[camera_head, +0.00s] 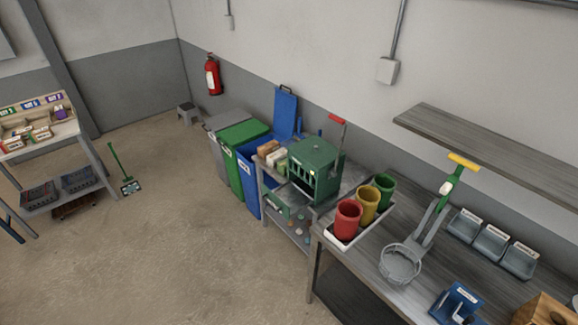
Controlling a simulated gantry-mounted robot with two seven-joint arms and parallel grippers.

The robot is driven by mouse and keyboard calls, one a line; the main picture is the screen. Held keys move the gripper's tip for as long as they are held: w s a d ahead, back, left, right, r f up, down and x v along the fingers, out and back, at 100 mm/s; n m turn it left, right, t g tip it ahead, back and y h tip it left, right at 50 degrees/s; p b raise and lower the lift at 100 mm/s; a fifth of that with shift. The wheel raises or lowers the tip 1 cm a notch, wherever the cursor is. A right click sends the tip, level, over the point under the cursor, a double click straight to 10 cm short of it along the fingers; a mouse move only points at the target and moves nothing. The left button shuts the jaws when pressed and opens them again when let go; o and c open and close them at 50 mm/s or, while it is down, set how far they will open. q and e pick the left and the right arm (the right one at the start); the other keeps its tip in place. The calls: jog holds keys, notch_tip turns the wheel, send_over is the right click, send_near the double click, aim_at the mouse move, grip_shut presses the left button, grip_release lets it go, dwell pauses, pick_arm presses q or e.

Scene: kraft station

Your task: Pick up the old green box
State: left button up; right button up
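A dark green, box-shaped unit (316,166) stands upright on the grey metal cart (347,185) near the middle of the view. It has a slotted front, and a lever with a red grip rises beside its right side. It is the only large green box I can make out; I cannot tell how old it is. A smaller green part shows low at the cart's front left. Neither of my grippers is in view, and nothing is seen touching the green box.
Red (347,221), yellow and green cups stand in a white tray on the grey workbench (365,262). A wire basket (400,264) is right of them. Green (243,133) and blue bins stand behind the cart. A shelf (490,150) overhangs the bench. The left floor is mostly clear.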

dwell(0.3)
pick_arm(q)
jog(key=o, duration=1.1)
